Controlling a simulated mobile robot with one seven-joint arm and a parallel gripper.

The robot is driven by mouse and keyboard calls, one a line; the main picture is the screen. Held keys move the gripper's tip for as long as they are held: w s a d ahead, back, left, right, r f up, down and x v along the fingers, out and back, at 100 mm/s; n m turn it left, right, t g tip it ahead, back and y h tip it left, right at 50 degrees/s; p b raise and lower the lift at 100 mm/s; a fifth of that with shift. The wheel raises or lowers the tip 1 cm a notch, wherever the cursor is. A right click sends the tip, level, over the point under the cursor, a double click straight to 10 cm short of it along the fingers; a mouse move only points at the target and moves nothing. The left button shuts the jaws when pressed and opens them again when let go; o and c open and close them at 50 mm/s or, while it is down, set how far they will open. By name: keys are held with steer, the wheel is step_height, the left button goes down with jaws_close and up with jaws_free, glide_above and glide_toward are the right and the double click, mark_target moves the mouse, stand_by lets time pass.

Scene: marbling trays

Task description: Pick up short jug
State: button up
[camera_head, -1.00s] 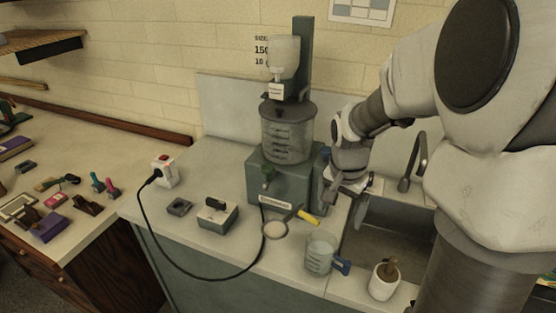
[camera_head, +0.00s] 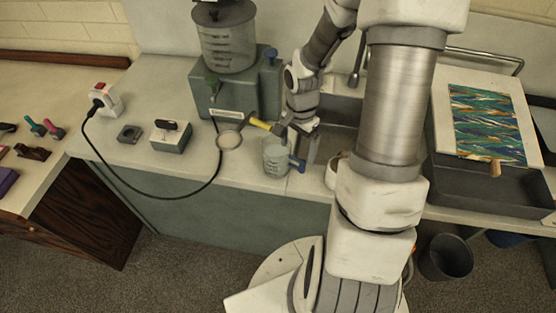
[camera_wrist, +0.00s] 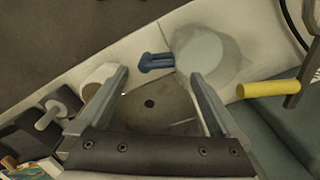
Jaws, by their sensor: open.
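The short jug (camera_head: 275,160) is a clear, marked vessel with a blue handle on its right. It stands upright on the counter's front part, left of the sink. In the wrist view the jug (camera_wrist: 207,50) is beyond the fingertips, slightly right, its blue handle pointing left between the fingers' lines. My gripper (camera_head: 305,132) is above and just right of the jug, close to the handle. In the wrist view my gripper (camera_wrist: 160,76) has its two fingers wide apart with nothing between them. Contact with the jug does not show.
The sink basin (camera_head: 338,108) is on the right. A black cable (camera_head: 150,193) hangs over the counter front. A marbling tray (camera_head: 480,186) stands far right.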

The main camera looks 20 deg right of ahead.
mark_target(298, 159)
steer(key=shift+s+f, duration=0.15)
steer(key=shift+f, duration=3.05)
steer(key=shift+d, duration=0.1)
jaws_close()
